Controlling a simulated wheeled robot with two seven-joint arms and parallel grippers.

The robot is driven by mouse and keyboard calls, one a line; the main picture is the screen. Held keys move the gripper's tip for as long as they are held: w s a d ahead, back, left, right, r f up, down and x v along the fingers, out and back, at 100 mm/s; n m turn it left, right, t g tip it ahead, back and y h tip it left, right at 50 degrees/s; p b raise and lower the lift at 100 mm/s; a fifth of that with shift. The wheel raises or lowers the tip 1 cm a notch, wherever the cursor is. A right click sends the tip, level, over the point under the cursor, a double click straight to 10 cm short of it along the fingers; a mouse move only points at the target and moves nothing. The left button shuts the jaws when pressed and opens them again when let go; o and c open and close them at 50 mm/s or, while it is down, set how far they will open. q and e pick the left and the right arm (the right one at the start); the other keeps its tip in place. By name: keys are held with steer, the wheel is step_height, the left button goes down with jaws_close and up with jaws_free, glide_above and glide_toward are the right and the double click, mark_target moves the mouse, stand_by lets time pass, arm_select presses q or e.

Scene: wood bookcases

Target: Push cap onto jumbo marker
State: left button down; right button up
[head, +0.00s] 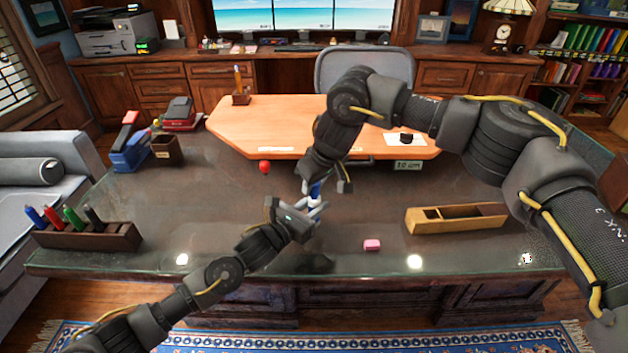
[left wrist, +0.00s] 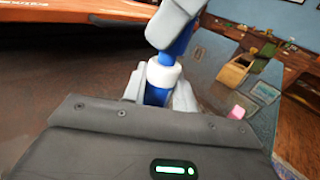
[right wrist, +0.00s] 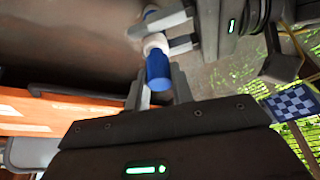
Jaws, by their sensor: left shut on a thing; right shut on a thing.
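The jumbo marker, blue with a white collar, is between my two grippers above the desk. My left gripper (head: 305,212) is shut on its lower blue part (left wrist: 155,96), below the white collar (left wrist: 164,75). My right gripper (head: 318,186) comes from above and is shut on the upper blue piece (right wrist: 159,72), which looks like the cap. In the left wrist view, this piece (left wrist: 182,40) is roughly in line above the collar and slightly tilted. The collar also shows in the right wrist view (right wrist: 154,42).
A dark rack (head: 88,236) with several coloured markers stands at the desk's left. A pink eraser (head: 372,245) and a wooden box-like tool (head: 456,218) lie to the right. A small red object (head: 265,168) is behind. The glossy desktop (head: 200,205) has free room left of my grippers.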

steer(key=shift+f, duration=0.65)
stand_by(0.4)
steer(key=o, duration=1)
steer(key=shift+o, duration=0.2)
steer(key=shift+r, duration=0.1)
steer(key=v, duration=1.2)
arm_select(q)
steer(key=c, duration=1)
jaws_free()
steer(key=shift+c, duration=0.2)
